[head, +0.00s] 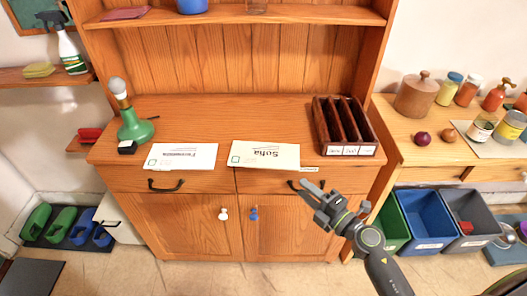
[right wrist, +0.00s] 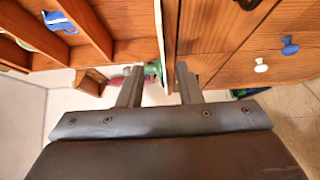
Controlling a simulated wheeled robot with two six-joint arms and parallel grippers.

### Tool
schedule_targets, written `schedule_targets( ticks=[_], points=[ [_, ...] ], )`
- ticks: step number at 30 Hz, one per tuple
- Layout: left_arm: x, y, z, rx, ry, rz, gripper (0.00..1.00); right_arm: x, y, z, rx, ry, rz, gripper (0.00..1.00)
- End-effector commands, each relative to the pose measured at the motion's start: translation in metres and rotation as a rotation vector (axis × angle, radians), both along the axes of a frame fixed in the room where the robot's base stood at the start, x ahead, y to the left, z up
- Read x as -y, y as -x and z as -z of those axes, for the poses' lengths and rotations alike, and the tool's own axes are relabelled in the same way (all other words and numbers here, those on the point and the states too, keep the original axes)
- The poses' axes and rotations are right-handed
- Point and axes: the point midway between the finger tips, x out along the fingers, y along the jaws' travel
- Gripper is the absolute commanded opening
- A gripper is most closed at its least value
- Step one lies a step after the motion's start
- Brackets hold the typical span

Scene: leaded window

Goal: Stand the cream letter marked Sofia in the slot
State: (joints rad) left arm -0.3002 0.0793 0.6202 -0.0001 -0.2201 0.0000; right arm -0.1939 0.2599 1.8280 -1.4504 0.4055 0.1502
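The cream letter (head: 264,157) marked Sofia lies flat on the cabinet's counter near its front edge, its writing upside down in the head view. A dark wooden rack (head: 318,128) with upright dividers and slots stands to its right, with small white labels along its front. I cannot read the labels. My right gripper (head: 314,190) is in front of the cabinet, below and right of the letter, apart from it. In the right wrist view its two fingers (right wrist: 158,82) are apart with nothing held between them. My left gripper is out of view.
A white letter (head: 181,157) lies left of the cream one. A green lamp (head: 133,122) stands at the counter's left. The counter (head: 220,112) behind the letters is clear. A side table (head: 408,133) with jars and several bins (head: 424,218) are on the right.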

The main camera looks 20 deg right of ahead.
Motion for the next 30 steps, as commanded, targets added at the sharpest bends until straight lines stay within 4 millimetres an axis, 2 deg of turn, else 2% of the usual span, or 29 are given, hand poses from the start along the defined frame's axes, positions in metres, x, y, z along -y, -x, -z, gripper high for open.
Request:
schedule_targets(
  ticks=[3, 9, 16, 24, 30],
  points=[
    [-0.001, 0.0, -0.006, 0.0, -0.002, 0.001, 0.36, -0.011, -0.024, -0.002, 0.001, -0.005, -0.001, 0.32],
    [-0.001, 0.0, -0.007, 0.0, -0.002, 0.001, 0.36, -0.023, -0.053, 0.0, -0.001, -0.002, 0.0, 0.32],
    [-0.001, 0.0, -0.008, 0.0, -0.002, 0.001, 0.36, -0.031, -0.067, 0.0, -0.001, -0.004, 0.0, 0.32],
    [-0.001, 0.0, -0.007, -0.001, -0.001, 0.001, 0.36, -0.048, -0.101, 0.001, 0.0, -0.003, 0.001, 0.32],
    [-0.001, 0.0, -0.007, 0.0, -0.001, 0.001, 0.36, -0.051, -0.107, 0.002, -0.002, -0.001, 0.001, 0.32]
  ],
)
